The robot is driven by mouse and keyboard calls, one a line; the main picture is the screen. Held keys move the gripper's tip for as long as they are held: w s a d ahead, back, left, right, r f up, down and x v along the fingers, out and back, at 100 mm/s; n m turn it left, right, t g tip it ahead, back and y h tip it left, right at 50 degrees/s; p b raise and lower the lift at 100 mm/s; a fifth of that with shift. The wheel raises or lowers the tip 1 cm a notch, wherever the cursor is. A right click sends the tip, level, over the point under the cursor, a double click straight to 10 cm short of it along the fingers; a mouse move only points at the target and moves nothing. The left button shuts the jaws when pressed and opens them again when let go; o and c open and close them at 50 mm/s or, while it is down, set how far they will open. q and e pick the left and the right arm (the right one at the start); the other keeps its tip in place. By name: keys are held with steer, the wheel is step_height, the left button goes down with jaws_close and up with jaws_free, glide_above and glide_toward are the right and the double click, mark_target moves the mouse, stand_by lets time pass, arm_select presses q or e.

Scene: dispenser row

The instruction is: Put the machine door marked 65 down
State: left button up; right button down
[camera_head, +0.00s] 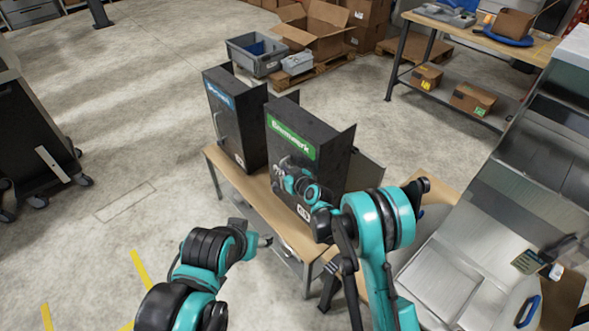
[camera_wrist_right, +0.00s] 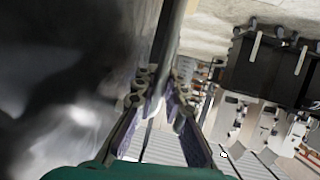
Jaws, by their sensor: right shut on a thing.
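Two black machines stand on a narrow wooden table (camera_head: 216,161). The nearer machine (camera_head: 335,160) has a green label and a small white number tag (camera_head: 303,212), too small to read surely. The farther machine (camera_head: 225,125) has a blue label and a small white tag. My right gripper (camera_head: 281,174) is at the front of the green-labelled machine. In the right wrist view, my right gripper (camera_wrist_right: 163,98) is shut on a thin grey bar (camera_wrist_right: 170,40), apparently a door handle, beside a dark glossy surface (camera_wrist_right: 70,90). My left gripper (camera_head: 264,241) is low at the table's front side, apart from both machines; its jaws are unclear.
A metal counter (camera_head: 440,280) lies at the right. A workbench (camera_head: 480,35) with boxes stands at the back right. Cardboard boxes (camera_head: 315,30) and a grey crate (camera_head: 255,55) are behind the machines. A dark wheeled cabinet (camera_head: 35,140) is at the left; the floor between is clear.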

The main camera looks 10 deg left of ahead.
steer(key=f, duration=0.1)
steer(key=a+f+b, duration=0.1)
steer(key=f, duration=0.1)
steer(key=f+b, duration=0.1)
steer(key=f, duration=0.1)
steer(key=shift+a, duration=0.3)
steer(key=c, duration=1.6)
jaws_free()
steer(key=shift+s, duration=0.1)
steer(key=shift+p+v, duration=1.8)
steer(key=shift+v, duration=4.2)
